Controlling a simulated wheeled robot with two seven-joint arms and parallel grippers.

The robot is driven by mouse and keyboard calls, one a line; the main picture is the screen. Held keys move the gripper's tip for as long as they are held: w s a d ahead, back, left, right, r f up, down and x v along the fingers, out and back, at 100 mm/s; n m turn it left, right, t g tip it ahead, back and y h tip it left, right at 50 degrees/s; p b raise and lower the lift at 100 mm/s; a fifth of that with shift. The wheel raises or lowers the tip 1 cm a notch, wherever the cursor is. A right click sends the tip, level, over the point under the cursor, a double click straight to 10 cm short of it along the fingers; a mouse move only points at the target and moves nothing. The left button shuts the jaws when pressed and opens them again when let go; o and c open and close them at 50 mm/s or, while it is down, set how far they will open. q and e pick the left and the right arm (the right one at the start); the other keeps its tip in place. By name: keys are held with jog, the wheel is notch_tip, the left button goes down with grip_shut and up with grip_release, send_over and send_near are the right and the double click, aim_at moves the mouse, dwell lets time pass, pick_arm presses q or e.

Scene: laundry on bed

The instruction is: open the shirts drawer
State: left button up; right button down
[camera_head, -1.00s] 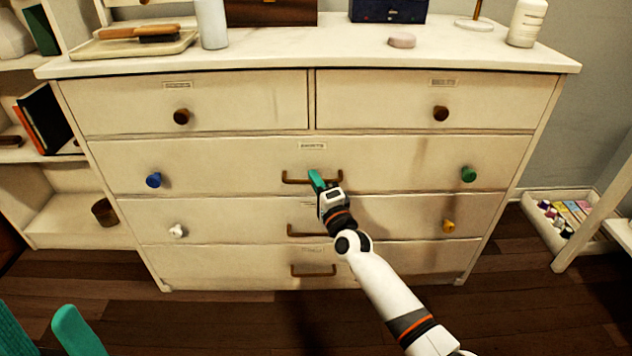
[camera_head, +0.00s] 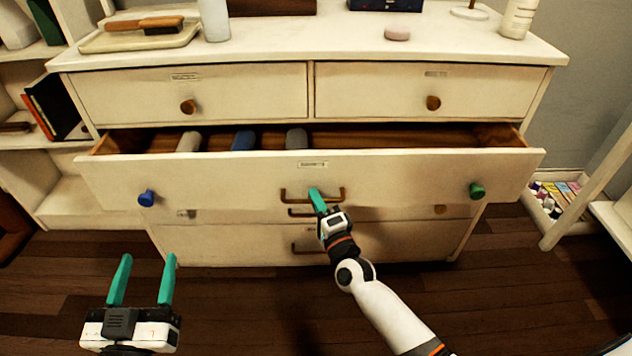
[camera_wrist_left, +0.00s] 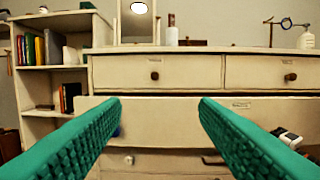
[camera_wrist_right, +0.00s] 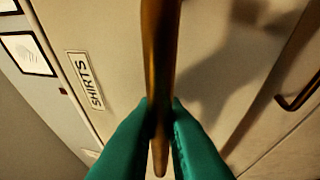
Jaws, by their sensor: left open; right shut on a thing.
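The shirts drawer (camera_head: 400,172) is the wide drawer below the two top ones, and it stands pulled out with its inside showing. Its label (camera_wrist_right: 86,80) reads SHIRTS in the right wrist view. My right gripper (camera_head: 317,200) is shut on the drawer's brass bar handle (camera_head: 295,197); the handle (camera_wrist_right: 158,60) runs between both green fingers in the right wrist view. My left gripper (camera_head: 141,283) is open and empty, low in front of the dresser's left side. Its spread fingers also show in the left wrist view (camera_wrist_left: 160,110).
Rolled clothes (camera_head: 243,140) lie in the drawer. A blue knob (camera_head: 147,198) and a green knob (camera_head: 477,190) stick out from its front. A shelf with books (camera_head: 50,108) stands at left, a tray of small items (camera_head: 553,196) at right. The wooden floor (camera_head: 240,300) in front is clear.

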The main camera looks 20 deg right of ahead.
pick_arm(q)
jog(key=s+a+f+g+y+p, duration=0.4)
jog(key=s+a+f+g, duration=0.1)
jog(key=s+f+g, duration=0.6)
jog(key=shift+s+a+f+n+g, duration=0.2)
jog(key=shift+f+n+g, duration=0.2)
jog(key=shift+f+g, duration=1.1)
pick_arm(e)
jog(key=s+a, duration=0.4)
jog(key=s, duration=1)
pick_arm(q)
jog(key=shift+f+t, duration=0.35)
jog(key=shift+t, duration=0.05)
pick_arm(e)
jog(key=shift+s, duration=0.1)
jog(key=c, duration=1.5)
grip_release()
jog(key=shift+s, duration=0.1)
